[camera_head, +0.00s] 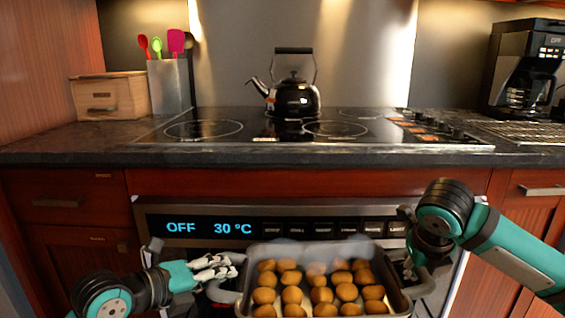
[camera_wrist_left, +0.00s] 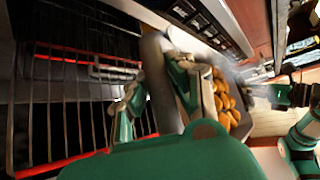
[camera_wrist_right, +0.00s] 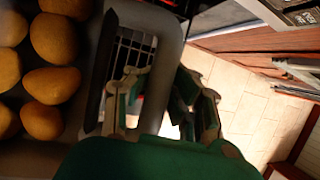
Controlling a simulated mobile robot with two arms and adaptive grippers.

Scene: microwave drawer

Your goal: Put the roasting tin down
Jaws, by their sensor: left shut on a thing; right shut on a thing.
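The grey metal roasting tin (camera_head: 403,300) is low in the centre of the head view, in front of the oven panel. It holds several round golden-brown potatoes (camera_head: 320,281), with pale haze above them. My left gripper (camera_head: 222,268) is shut on the tin's left handle, a thick grey bar in the left wrist view (camera_wrist_left: 157,85). My right gripper (camera_head: 411,268) is shut on the right handle, which shows in the right wrist view (camera_wrist_right: 166,62). The tin looks about level. Its underside is hidden.
A wire rack (camera_wrist_left: 60,105) with red strips near it shows in the left wrist view. The oven panel (camera_head: 270,228) reads OFF and 30 °C. Above it is the hob (camera_head: 220,130) with a black kettle (camera_head: 293,100). Tiled floor (camera_wrist_right: 255,115) shows at the right.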

